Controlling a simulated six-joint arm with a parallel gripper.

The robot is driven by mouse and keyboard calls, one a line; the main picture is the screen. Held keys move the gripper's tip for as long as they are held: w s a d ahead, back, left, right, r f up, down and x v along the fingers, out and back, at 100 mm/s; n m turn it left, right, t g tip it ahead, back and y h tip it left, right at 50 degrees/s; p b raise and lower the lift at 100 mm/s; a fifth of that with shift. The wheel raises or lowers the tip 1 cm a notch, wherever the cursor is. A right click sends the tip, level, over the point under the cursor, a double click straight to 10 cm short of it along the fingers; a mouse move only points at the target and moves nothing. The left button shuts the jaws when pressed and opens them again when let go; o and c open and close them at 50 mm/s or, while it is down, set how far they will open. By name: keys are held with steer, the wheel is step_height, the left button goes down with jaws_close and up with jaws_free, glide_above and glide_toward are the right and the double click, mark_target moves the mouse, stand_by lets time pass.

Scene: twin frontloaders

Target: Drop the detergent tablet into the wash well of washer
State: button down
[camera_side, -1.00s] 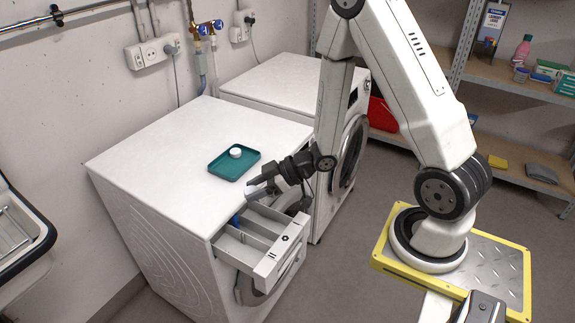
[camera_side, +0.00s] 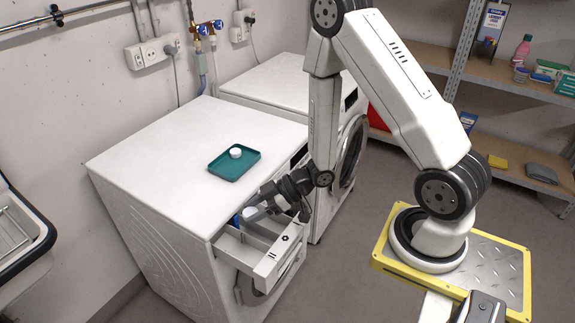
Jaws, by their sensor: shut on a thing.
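The near washer (camera_side: 165,160) has its detergent drawer (camera_side: 283,258) pulled out at the front, showing a divided inside with a blue piece (camera_side: 236,221) near the back left. My gripper (camera_side: 256,211) is shut on a small pale thing (camera_side: 252,213), seemingly the detergent tablet, low over the back part of the drawer. The fingers hide part of it. I cannot tell which compartment lies directly below, or whether the tablet touches the drawer. A white round piece (camera_side: 236,152) sits on a teal tray (camera_side: 222,170) on the washer top.
A second white frontloader (camera_side: 275,82) stands behind, to the right of the near washer. The drawer's front panel and the washer's front edge are close to my gripper. Shelves (camera_side: 510,80) with goods stand at the right. The washer top around the tray is clear.

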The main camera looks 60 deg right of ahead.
steer(key=shift+f, duration=1.65)
steer(key=shift+c, duration=0.4)
jaws_free()
steer(key=shift+d, duration=0.1)
steer(key=v, duration=0.7)
steer(key=shift+s+d, duration=0.2)
steer(key=shift+s, duration=0.1)
steer(key=shift+r, duration=0.15)
